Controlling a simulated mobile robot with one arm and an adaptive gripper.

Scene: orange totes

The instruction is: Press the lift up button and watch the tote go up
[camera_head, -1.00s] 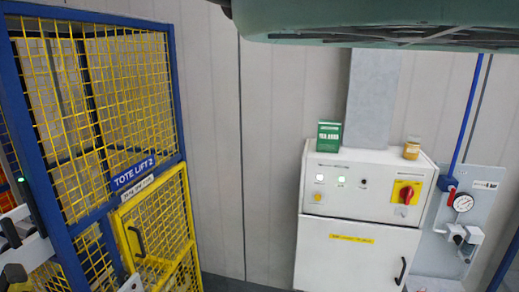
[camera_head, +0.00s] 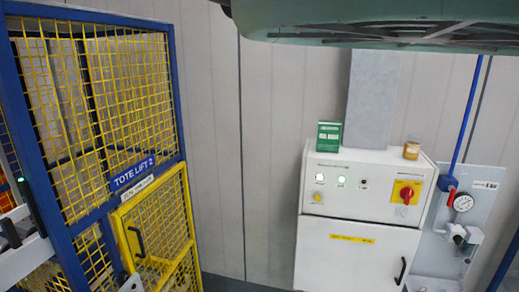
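A white control cabinet (camera_head: 357,252) stands against the wall right of centre. The panel labels are too small to read, so I cannot tell which is the lift up button. The caged tote lift (camera_head: 97,95), signed "TOTE LIFT 2", stands at the left with its yellow mesh door shut. No tote shows clearly. My gripper is not in view.
A green box (camera_head: 329,136) and a small amber jar (camera_head: 411,150) stand on the cabinet top. A pressure gauge (camera_head: 463,203) and blue pipe (camera_head: 467,118) are on the right. A green-grey shape (camera_head: 380,20) hangs across the top. Floor between lift and cabinet looks clear.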

